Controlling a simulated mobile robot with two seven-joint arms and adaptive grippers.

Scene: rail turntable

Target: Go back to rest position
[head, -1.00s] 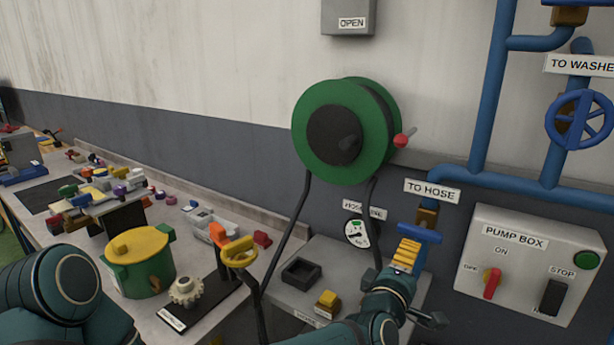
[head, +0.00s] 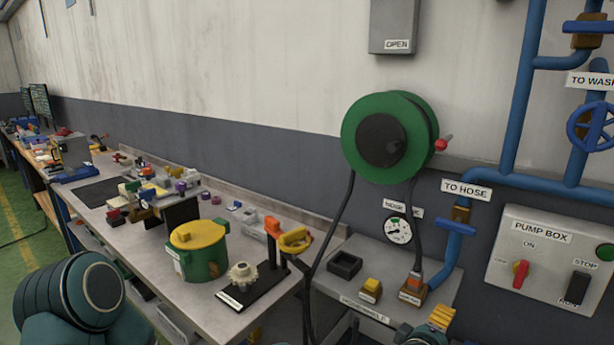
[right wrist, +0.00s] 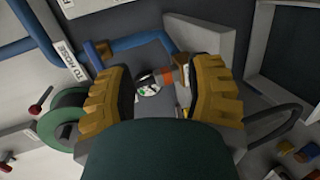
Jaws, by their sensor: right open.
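My right gripper (head: 442,317) is low at the bottom edge of the head view, right of the grey bench's front. Its yellow fingers are spread apart in the right wrist view (right wrist: 162,75), with nothing held between them. Beyond the fingers, the round gauge (right wrist: 150,85) and an orange-topped fitting (right wrist: 165,77) show, apart from the gripper. In the head view that fitting (head: 412,287) stands on the grey bench, above and left of the gripper. My left arm shows at the lower left, but its gripper is out of view.
The green hose reel (head: 362,110) hangs above. The pump box (head: 540,268) and blue pipes (head: 523,100) are on the right. A cluttered worktable (head: 225,292) extends left.

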